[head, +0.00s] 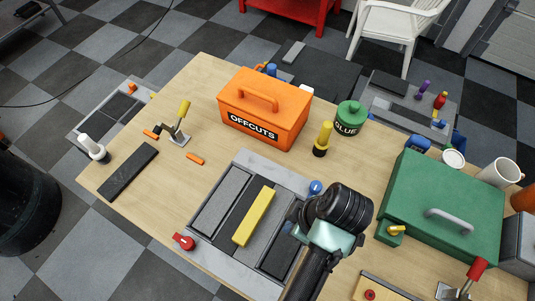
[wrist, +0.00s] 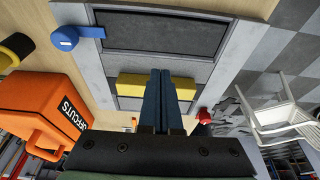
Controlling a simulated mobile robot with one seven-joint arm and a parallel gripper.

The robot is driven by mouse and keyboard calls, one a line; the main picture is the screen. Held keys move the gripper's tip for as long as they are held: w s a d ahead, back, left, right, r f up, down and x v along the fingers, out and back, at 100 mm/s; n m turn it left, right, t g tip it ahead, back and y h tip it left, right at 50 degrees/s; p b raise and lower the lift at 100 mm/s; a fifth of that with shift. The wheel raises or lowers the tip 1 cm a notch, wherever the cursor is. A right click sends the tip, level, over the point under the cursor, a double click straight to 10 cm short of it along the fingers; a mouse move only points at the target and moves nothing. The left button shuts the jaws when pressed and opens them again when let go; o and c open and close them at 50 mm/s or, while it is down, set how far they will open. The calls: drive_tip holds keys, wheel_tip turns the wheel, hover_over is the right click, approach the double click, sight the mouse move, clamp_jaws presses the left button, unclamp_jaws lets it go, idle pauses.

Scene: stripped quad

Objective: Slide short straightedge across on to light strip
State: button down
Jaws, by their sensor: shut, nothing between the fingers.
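The short straightedge, taken to be the yellow bar (head: 254,216), lies lengthwise on the dark middle strip (head: 236,219) of a grey panel. The light strip (head: 220,198) is the paler grey inlay to its left. A dark strip (head: 284,250) lies to its right. In the wrist view my gripper (wrist: 160,72) is shut and empty, its fingers crossing in front of the middle of the yellow bar (wrist: 131,86). Whether they touch it I cannot tell. In the head view my wrist is right of the bar, and the fingertips are hidden.
A red knob (head: 184,242) and a blue knob (head: 316,187) sit at the panel's edges. The orange offcuts box (head: 262,112) stands behind, with a yellow-topped tool (head: 323,138) and green glue pot (head: 350,118). A green case (head: 445,200) stands at right.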

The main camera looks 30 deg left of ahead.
sight(229, 203)
drive_tip(key=p+x, duration=0.1)
drive_tip(key=x, duration=0.6)
drive_tip(key=shift+f, duration=0.1)
drive_tip(key=a, duration=0.1)
drive_tip(key=a+p, duration=0.1)
drive_tip(key=shift+a+r, duration=0.25)
drive_tip(key=shift+a, duration=0.15)
drive_tip(key=shift+w+a+f, duration=0.1)
drive_tip(key=shift+a, duration=0.5)
drive_tip(key=a, duration=1)
drive_tip(key=shift+w+a, duration=0.2)
drive_tip(key=shift+a, duration=0.15)
drive_tip(key=shift+d, duration=0.1)
